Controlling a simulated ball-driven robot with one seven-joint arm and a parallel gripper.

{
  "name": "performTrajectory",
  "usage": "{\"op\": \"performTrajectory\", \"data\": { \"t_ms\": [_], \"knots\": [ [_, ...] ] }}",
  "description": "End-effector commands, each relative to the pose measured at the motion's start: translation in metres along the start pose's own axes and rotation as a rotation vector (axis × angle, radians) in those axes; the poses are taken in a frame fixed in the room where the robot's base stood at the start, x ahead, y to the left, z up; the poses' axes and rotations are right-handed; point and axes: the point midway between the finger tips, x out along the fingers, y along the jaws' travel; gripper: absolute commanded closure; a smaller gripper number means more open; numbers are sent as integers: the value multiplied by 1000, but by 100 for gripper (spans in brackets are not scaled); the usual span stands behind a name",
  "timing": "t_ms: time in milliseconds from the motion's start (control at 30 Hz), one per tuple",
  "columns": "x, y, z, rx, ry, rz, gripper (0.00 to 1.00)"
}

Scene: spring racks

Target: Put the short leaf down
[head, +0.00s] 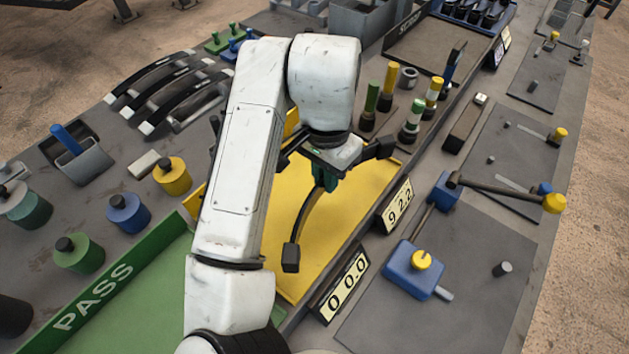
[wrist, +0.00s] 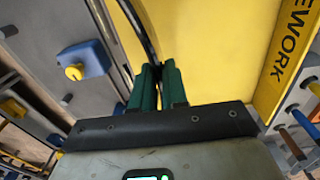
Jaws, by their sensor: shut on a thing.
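My gripper (head: 326,178) is shut on the short leaf (head: 308,224), a dark, curved strip with a blocky end. The leaf slants down and left from the jaws and appears over the yellow tray (head: 355,200). I cannot tell how far its lower end is above the tray floor. In the wrist view, the green fingers (wrist: 160,86) pinch the leaf (wrist: 134,22), which runs up out of the frame. The tray also shows there, with its REWORK wall (wrist: 291,45) at the right. My arm hides part of the tray in the head view.
A green PASS tray (head: 150,290) lies at the lower left, and a dark tray (head: 417,45) at the top. Several dark leaves (head: 170,90) rest on a rack at upper left. Counters (head: 344,283) and upright coloured gauges (head: 412,122) stand along the tray's right side.

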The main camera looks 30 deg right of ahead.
Motion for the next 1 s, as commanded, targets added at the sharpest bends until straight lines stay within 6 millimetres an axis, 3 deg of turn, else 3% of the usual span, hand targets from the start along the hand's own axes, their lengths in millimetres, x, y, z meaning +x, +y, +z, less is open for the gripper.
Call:
{"op": "performTrajectory", "data": {
  "t_ms": [200,533,800,1000],
  "knots": [
    [30,-23,-9,0,0,3,100],
    [48,-39,-14,0,-1,2,100],
    [76,-38,-14,1,0,1,100],
    [78,-38,-14,1,0,0,100]
  ]
}}
